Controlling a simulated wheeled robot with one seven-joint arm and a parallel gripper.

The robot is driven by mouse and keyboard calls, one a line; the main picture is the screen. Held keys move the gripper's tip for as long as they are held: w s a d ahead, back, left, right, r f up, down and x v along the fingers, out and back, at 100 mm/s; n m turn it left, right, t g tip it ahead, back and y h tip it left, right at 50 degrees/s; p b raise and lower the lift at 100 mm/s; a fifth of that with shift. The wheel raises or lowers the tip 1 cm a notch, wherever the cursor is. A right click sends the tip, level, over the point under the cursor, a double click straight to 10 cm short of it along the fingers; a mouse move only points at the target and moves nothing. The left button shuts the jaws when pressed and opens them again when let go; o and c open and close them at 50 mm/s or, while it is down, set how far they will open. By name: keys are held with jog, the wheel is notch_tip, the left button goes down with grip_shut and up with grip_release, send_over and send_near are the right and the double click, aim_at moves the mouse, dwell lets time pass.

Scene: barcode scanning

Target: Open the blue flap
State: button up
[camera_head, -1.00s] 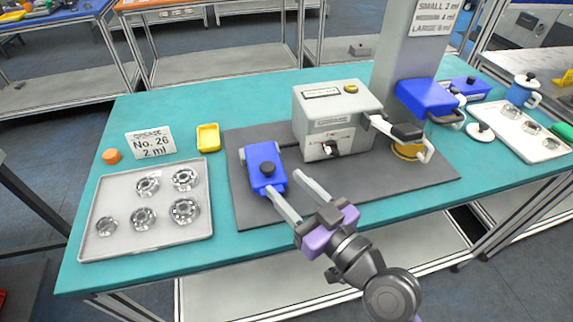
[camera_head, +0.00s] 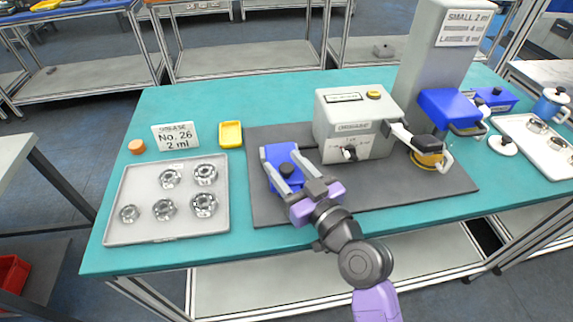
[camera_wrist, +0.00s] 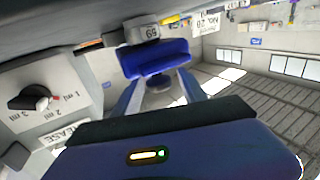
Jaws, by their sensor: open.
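The blue flap (camera_head: 280,178) is a small blue block-like piece with a dark round knob, on the grey mat left of the grey grease machine. My gripper (camera_head: 280,155) is open, its two light fingers reaching over the flap in the head view, one on each side of the knob. In the wrist view the blue piece (camera_wrist: 150,58) shows between the fingers (camera_wrist: 160,95), with a dark round part below it. I cannot tell whether the fingers touch it. The fingers and wrist hide part of the flap.
The grey grease machine (camera_head: 352,128) stands close to the right. A tray (camera_head: 135,230) of several bearings lies at left, with a yellow dish (camera_head: 231,134) and a "No. 26 2 ml" sign (camera_head: 176,137) behind. The dark mat's (camera_head: 400,192) front right is clear.

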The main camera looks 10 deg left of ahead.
grip_shut()
dwell(1.3)
